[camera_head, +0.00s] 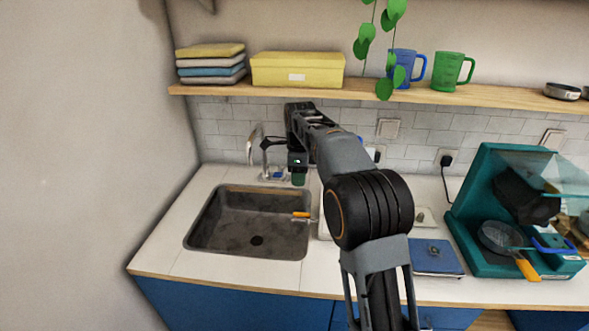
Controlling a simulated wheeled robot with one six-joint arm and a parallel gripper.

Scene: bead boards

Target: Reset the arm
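My arm reaches up from the bottom of the head view, bends at a large black joint, and extends over the counter towards the tiled wall. My gripper (298,158) is at the far end of the arm, above the back edge of the sink (215,232) and right of the faucet (264,150). Its fingers are too small and too hidden by the wrist to tell whether they are open or shut. I cannot make out anything held in it. A small dark green object (298,179) shows just below it; I cannot tell whether they touch.
A wooden shelf (400,94) above holds folded cloths (211,63), a yellow box (297,70), and blue (404,68) and green mugs (452,70). A plant hangs from above. An orange-handled utensil (301,215) lies at the sink's right edge. A teal machine (470,225) stands right.

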